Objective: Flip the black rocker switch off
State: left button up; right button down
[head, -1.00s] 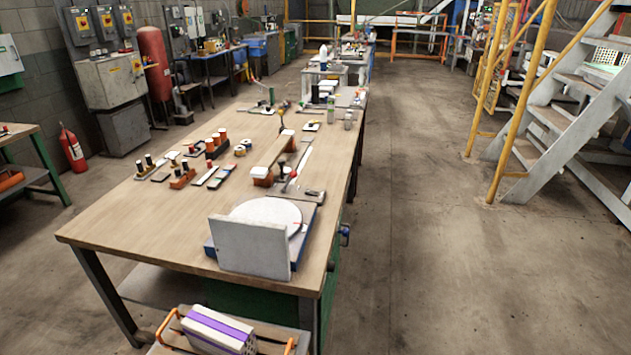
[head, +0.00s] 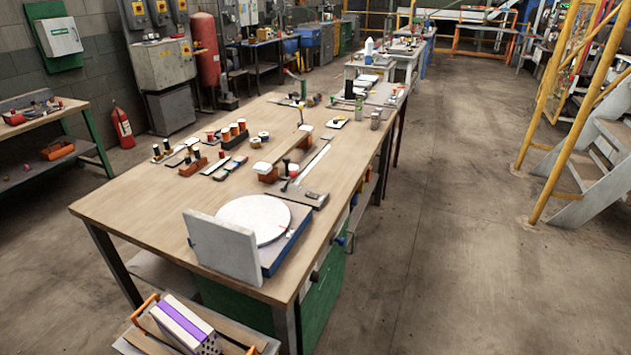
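I cannot make out a black rocker switch in the head view. A machine with a round white disc (head: 254,219), an upright grey plate (head: 222,247) and a blue base (head: 290,243) sits at the near end of the workbench (head: 140,205); no switch is discernible on it. Electrical boxes hang on the back wall: a white box on a green panel (head: 59,37) and grey boxes with yellow switch plates (head: 138,14). Neither of my grippers is in view.
Spools (head: 232,132) and small tools lie on the bench. A low cart with a white and purple box (head: 183,322) stands at the near end. A fire extinguisher (head: 122,128) and a side table (head: 55,110) are at left. Yellow-railed stairs (head: 590,165) stand right. The right floor is clear.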

aim_at(309, 193)
jog(key=i+l+u, duration=0.15)
jog(key=l, duration=0.2)
jog(key=l+u, duration=0.1)
jog(key=l, duration=0.25)
jog(key=i+l+u, duration=0.15)
jog(key=l, duration=0.2)
jog(key=i+l+u, duration=0.25)
jog(key=i+l, duration=0.15)
jog(key=l, duration=0.25)
jog(key=i+l+u, duration=0.1)
jog(key=l, duration=0.25)
jog(key=i+l+u, duration=0.1)
jog(key=i+l, duration=0.25)
jog(key=i, duration=0.2)
